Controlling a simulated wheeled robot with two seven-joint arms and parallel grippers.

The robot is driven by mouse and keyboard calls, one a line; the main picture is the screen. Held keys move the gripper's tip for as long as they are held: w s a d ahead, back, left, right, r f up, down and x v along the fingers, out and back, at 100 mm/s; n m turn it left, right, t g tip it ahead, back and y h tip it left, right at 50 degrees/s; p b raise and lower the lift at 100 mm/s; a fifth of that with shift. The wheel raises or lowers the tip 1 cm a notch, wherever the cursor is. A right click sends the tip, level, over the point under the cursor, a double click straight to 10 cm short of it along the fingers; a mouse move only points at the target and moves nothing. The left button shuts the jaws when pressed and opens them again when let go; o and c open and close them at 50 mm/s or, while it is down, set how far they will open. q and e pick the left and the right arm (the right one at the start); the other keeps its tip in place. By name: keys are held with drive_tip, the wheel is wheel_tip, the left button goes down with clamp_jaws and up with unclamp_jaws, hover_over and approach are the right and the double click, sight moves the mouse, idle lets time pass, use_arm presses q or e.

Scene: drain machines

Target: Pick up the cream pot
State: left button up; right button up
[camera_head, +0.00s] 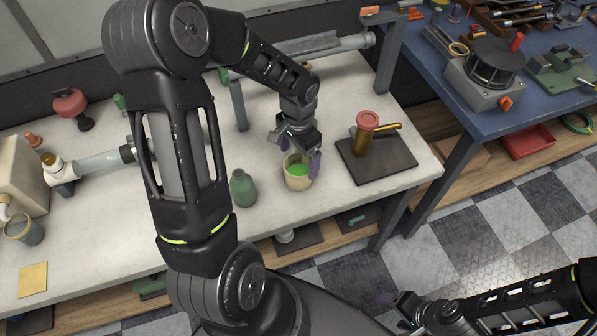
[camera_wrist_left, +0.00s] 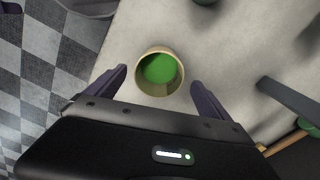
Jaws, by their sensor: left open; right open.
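The cream pot (camera_head: 297,181) stands upright near the front edge of the white table, with green contents inside. In the left wrist view the pot (camera_wrist_left: 159,91) shows from above, between and just ahead of the two finger tips. My left gripper (camera_head: 302,158) is open above and around the pot's rim, with purple fingers; in the left wrist view the gripper (camera_wrist_left: 158,76) shows a gap on each side of the pot. Whether a finger touches it I cannot tell. My right gripper (camera_head: 388,300) is low at the bottom right, away from the table, and holds nothing visible.
A green bottle (camera_head: 243,188) stands just left of the pot. A dark board (camera_head: 398,165) with a brass cylinder and red cap (camera_head: 367,122) is to the right. A grey post (camera_head: 239,105) stands behind. The table's front edge is close to the pot.

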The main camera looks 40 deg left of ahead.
sight(299, 170)
use_arm(q)
drive_tip(key=shift+f, duration=0.65)
drive_tip(key=shift+f+p, duration=0.55)
drive_tip(key=shift+f, duration=2.1)
drive_tip(key=shift+d, duration=0.1)
drive_tip(key=c, duration=1.6)
drive_tip(key=shift+r, duration=0.3)
wheel_tip(299, 170, up, 10)
drive_tip(key=shift+f+b, duration=0.25)
drive_tip(key=shift+b, duration=0.2)
